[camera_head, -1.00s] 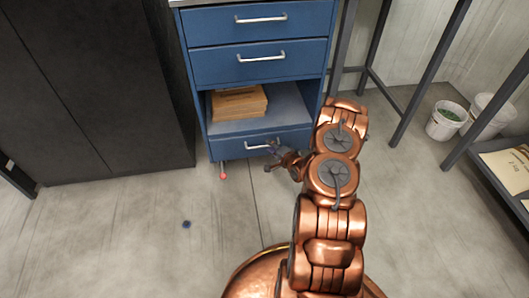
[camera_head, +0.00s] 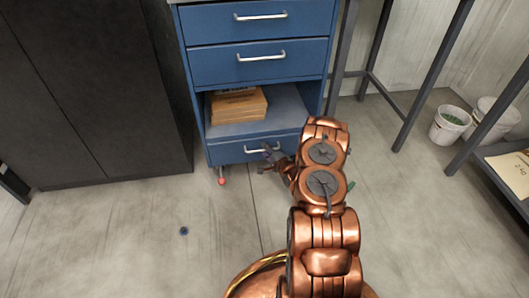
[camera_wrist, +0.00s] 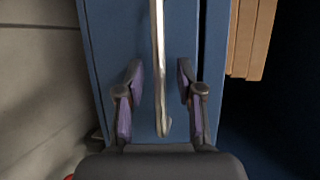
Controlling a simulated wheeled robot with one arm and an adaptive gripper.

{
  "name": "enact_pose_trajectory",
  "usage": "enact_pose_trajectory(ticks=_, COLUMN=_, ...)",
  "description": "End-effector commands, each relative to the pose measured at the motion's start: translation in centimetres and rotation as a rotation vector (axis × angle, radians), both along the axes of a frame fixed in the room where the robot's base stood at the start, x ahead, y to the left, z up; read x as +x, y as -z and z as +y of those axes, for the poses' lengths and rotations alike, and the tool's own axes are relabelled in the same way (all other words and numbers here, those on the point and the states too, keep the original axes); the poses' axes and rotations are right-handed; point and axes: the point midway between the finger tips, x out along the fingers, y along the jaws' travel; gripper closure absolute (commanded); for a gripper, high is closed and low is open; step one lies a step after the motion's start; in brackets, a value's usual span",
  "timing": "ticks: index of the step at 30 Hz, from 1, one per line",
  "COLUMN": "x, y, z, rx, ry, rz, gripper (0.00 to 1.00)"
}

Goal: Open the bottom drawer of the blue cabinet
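The blue cabinet (camera_head: 190,90) stands at the back centre, with two upper drawers, an open shelf and a bottom drawer (camera_head: 228,153). The bottom drawer looks shut. Its silver bar handle (camera_head: 252,150) is partly hidden by my gripper (camera_head: 268,158) in the head view. In the wrist view the handle (camera_wrist: 158,60) runs upright in the picture between the two fingers of my gripper (camera_wrist: 159,78). The fingers are apart, one on each side of the handle, with gaps to it. The drawer front (camera_wrist: 110,50) lies behind them.
Brown boxes (camera_head: 238,105) lie on the open shelf above the bottom drawer. A black cabinet (camera_head: 90,90) stands at the left. Table legs (camera_head: 432,75) and a white bucket (camera_head: 450,123) are at the right. The floor before the blue cabinet is mostly clear.

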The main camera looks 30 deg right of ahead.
Motion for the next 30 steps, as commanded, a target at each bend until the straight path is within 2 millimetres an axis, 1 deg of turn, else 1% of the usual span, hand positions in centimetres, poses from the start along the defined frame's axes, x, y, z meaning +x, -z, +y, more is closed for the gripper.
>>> enact_pose_trajectory(ticks=3, x=0.44, y=0.13, z=0.09, rx=-0.001, ry=-0.001, rz=0.001, gripper=0.63)
enact_pose_trajectory(ticks=11, x=0.48, y=0.10, z=0.07, rx=0.000, ry=0.000, rz=0.001, gripper=0.64)
enact_pose_trajectory(ticks=21, x=0.46, y=0.10, z=0.06, rx=0.000, ry=0.000, rz=0.001, gripper=1.00)
enact_pose_trajectory(ticks=30, x=0.46, y=0.09, z=0.06, rx=0.000, ry=0.000, rz=0.001, gripper=1.00)
